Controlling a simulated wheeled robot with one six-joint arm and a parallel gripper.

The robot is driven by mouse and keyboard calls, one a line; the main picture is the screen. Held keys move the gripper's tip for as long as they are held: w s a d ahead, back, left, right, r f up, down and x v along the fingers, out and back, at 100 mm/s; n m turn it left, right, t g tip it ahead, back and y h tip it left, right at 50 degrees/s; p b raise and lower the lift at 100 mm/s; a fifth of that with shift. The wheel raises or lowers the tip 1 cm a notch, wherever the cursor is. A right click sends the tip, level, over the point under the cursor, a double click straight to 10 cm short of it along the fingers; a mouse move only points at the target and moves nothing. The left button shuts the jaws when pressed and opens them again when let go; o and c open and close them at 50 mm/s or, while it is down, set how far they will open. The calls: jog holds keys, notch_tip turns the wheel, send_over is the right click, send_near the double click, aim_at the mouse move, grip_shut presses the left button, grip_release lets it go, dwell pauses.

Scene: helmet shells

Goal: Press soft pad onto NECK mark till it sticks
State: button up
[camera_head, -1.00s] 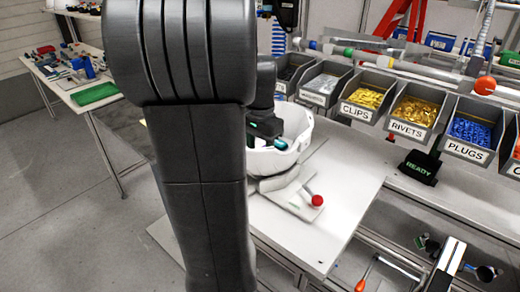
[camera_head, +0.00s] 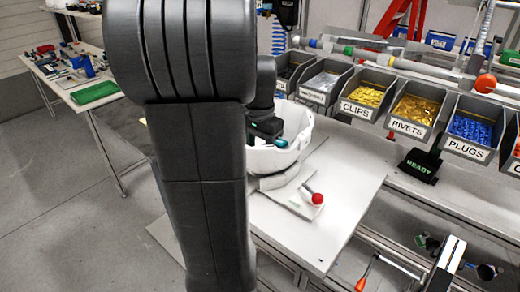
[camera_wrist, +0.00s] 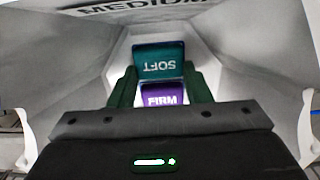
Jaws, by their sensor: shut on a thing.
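The white helmet shell (camera_head: 297,150) sits open side up on its stand on the bench. My gripper (camera_wrist: 160,78) reaches down inside it. In the wrist view its two dark green fingers are closed on the teal soft pad (camera_wrist: 159,58), lettered SOFT, which sits between the fingertips. A purple pad lettered FIRM (camera_wrist: 162,96) shows between the fingers, below the teal one in the picture. In the head view the soft pad (camera_head: 281,143) shows as a small teal patch beside my gripper. I see no NECK mark. I cannot tell whether the soft pad touches the shell.
The shell's inner wall carries the word MEDIUM at the top of the wrist view. A red ball-ended lever (camera_head: 317,199) stands at the stand's front. Labelled bins, CLIPS (camera_head: 358,112), RIVETS (camera_head: 407,127) and PLUGS (camera_head: 466,151), line the back. A READY sign (camera_head: 420,167) stands right.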

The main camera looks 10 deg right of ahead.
jog(key=shift+f, duration=0.1)
jog(key=o, duration=1)
notch_tip(320, 180, up, 14)
jog(key=shift+f+p, duration=0.1)
jog(key=shift+p, duration=0.25)
notch_tip(320, 180, down, 14)
jog(key=shift+r+b, duration=0.1)
jog(key=shift+b, duration=0.25)
jog(key=shift+r, duration=0.25)
